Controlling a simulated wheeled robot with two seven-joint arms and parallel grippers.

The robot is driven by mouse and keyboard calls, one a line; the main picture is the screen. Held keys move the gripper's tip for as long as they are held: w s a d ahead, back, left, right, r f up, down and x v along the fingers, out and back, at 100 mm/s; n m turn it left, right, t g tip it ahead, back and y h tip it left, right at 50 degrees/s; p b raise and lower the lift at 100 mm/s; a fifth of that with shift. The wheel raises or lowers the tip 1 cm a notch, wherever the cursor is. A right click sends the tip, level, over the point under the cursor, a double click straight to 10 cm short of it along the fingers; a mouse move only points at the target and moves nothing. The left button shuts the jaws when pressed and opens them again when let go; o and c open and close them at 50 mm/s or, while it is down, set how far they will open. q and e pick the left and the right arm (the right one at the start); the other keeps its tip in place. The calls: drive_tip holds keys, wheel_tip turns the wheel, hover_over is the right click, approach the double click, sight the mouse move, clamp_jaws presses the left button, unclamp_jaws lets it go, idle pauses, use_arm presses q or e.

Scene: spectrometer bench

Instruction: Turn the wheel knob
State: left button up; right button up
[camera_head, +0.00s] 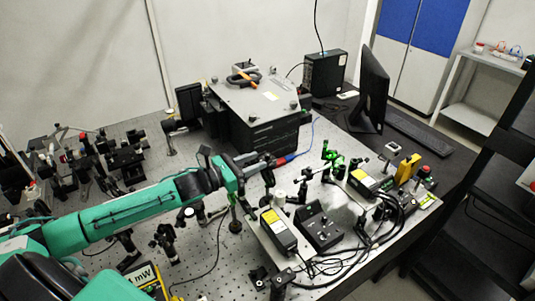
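My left arm reaches in from the left over the optical bench. Its black gripper (266,162) is in front of the spectrometer box (262,100), which has a grey top and dark sides. A small red and blue part (287,159) with a blue cable shows right beside the fingertips; I cannot tell whether they touch. The finger gap is too small to make out. I cannot clearly pick out the wheel knob; it may be hidden behind the gripper or too small to tell. My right gripper is not in view.
Yellow-labelled boxes (278,228), a black control box (319,229) and loose cables crowd the bench's front right. Optical mounts (125,160) stand at the left. A monitor (372,88), keyboard (418,131) and computer case (325,72) stand at the back right.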

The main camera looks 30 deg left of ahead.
sight(265, 157)
use_arm(q)
drive_tip(key=p+x, duration=0.1)
drive_tip(key=x, duration=0.2)
drive_tip(key=shift+r, duration=0.15)
drive_tip(key=shift+p+x, duration=0.4)
drive_tip(key=shift+x, duration=0.65)
clamp_jaws()
